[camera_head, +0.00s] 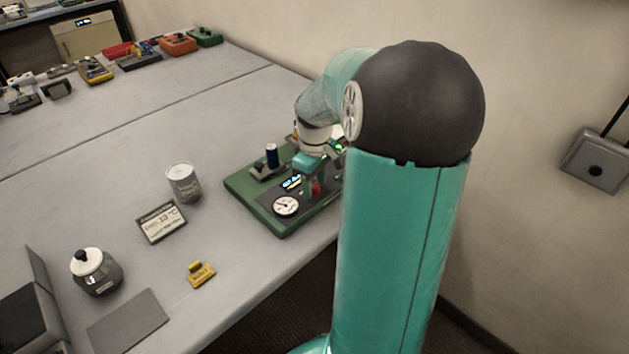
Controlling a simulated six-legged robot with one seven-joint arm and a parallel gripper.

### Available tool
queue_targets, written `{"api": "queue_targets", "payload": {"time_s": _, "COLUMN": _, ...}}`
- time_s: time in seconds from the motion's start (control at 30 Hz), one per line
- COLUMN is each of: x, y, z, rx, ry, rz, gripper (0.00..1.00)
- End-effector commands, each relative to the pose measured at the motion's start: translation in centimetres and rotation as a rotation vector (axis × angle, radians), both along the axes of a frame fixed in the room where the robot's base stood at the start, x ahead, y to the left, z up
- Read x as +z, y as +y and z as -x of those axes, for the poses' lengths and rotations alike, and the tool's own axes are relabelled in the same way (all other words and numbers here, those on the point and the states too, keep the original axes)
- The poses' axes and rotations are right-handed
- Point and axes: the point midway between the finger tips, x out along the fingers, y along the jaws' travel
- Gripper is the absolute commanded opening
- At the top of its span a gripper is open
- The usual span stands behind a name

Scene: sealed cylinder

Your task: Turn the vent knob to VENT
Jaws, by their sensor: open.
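A green-based device (246,188) stands on the table near its front right edge. On its dark panel are a round white gauge (286,205), a small lit display (291,182) and a dark upright cylinder (272,155) in a holder. A small red part (316,188) shows at my gripper's fingers; I cannot tell whether it is the vent knob. My gripper (313,186) points down over the panel, open, with its fingers at or just above the red part. Contact cannot be made out. My arm hides the device's right side. Any VENT marking is too small to read.
A grey can (183,182), a temperature sign (162,222), a yellow tag (201,274), a lidded jar (96,271) and a grey plate (128,321) stand left of the device. Several instruments line the far table edge. A wall (540,200) rises at the right.

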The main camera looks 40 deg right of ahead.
Motion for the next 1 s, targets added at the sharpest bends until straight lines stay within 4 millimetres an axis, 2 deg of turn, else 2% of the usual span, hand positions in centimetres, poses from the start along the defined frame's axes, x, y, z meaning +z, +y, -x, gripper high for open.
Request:
{"api": "queue_targets", "payload": {"time_s": 0.1, "x": 0.02, "y": 0.00, "z": 0.00, "rx": 0.000, "ry": 0.000, "rz": 0.000, "gripper": 0.47}}
{"api": "queue_targets", "payload": {"time_s": 0.13, "x": 0.02, "y": 0.00, "z": 0.00, "rx": 0.000, "ry": 0.000, "rz": 0.000, "gripper": 0.43}}
{"api": "queue_targets", "payload": {"time_s": 0.33, "x": 0.04, "y": 0.00, "z": 0.00, "rx": 0.000, "ry": 0.000, "rz": 0.000, "gripper": 0.04}}
{"api": "queue_targets", "payload": {"time_s": 0.37, "x": 0.04, "y": 0.00, "z": 0.00, "rx": 0.000, "ry": 0.000, "rz": 0.000, "gripper": 0.02}}
{"api": "queue_targets", "payload": {"time_s": 0.73, "x": 0.07, "y": 0.03, "z": -0.03, "rx": -0.049, "ry": 0.000, "rz": 0.000, "gripper": 0.02}}
{"api": "queue_targets", "payload": {"time_s": 1.0, "x": 0.08, "y": 0.09, "z": -0.09, "rx": -0.210, "ry": 0.000, "rz": 0.001, "gripper": 0.02}}
